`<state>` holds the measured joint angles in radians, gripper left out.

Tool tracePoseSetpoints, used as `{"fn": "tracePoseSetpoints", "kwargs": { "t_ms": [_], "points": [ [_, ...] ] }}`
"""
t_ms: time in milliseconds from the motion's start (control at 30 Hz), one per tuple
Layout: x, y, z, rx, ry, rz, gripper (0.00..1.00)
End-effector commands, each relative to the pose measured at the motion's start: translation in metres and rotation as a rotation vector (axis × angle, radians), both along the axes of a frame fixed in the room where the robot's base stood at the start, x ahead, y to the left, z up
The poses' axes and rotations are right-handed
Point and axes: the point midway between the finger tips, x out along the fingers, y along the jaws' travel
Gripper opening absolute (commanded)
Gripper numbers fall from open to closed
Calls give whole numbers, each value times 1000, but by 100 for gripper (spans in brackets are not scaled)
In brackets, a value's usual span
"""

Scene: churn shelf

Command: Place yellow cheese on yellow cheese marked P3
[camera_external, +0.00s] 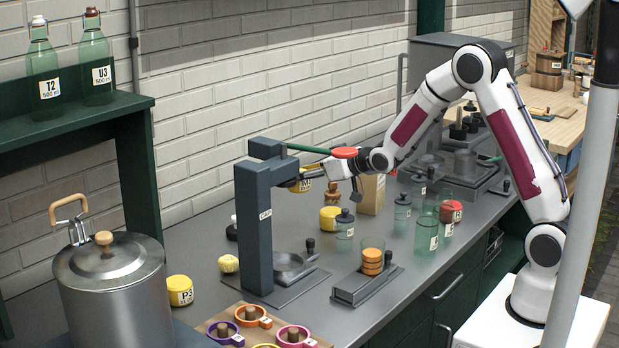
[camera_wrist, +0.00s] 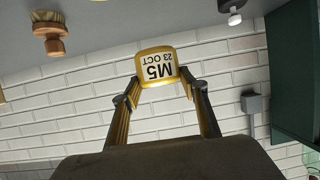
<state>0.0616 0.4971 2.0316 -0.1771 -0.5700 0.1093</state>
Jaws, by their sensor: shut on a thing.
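My gripper (camera_external: 316,172) is behind the dark blue-grey press frame, raised above the counter. It is shut on a yellow cheese (camera_external: 301,185), partly hidden by the frame. In the wrist view the fingertips (camera_wrist: 158,86) grip this cheese (camera_wrist: 155,57) at its sides, and its label reads M5, 23 OCT. The yellow cheese marked P3 (camera_external: 180,291) stands on the counter, right of the steel pot and lower left of my gripper. Its top is bare and the held cheese is apart from it.
The press frame (camera_external: 259,235) stands between my gripper and P3. The lidded pot (camera_external: 110,285) is left of P3. Several colored rings (camera_external: 252,316) are in front. Glass jars (camera_external: 427,233) stand at right.

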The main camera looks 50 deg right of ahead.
Motion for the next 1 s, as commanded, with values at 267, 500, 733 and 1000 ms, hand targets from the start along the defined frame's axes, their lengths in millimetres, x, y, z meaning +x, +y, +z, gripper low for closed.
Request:
{"fn": "tracePoseSetpoints", "kwargs": {
  "t_ms": [267,500,733,1000],
  "points": [
    [-39,-17,27,2,-6,-98,18],
    [-44,-37,55,2,-5,-188,18],
    [-41,-48,78,2,-4,-246,18],
    [-35,-53,100,2,-4,-293,18]
  ]
}}
